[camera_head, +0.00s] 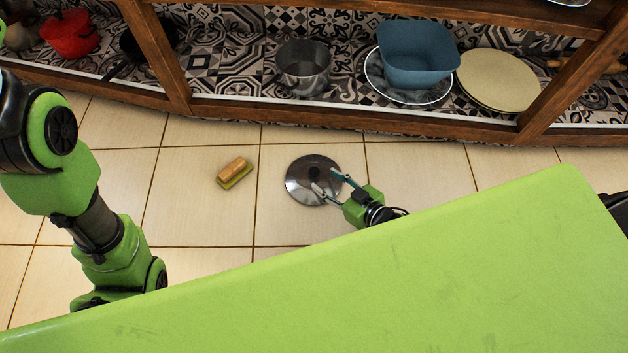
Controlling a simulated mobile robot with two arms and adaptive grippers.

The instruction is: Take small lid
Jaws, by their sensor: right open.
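The small lid (303,186) is a round, shiny metal disc with a dark knob (314,173) at its middle. It lies on the tiled floor in front of the shelving. My right gripper (326,182) is open, with its two fingers spread over the right part of the lid, close to the knob. The fingers are not closed on the knob; whether they touch the lid I cannot tell. My left arm (110,235) hangs at the left, and its gripper is hidden or out of the frame.
A sponge or brush (234,172) lies on the floor left of the lid. The shelf holds a metal pot (303,68), a blue bowl (417,55), beige plates (500,80) and a red pot (70,34). My green body covers the lower right. Floor between is clear.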

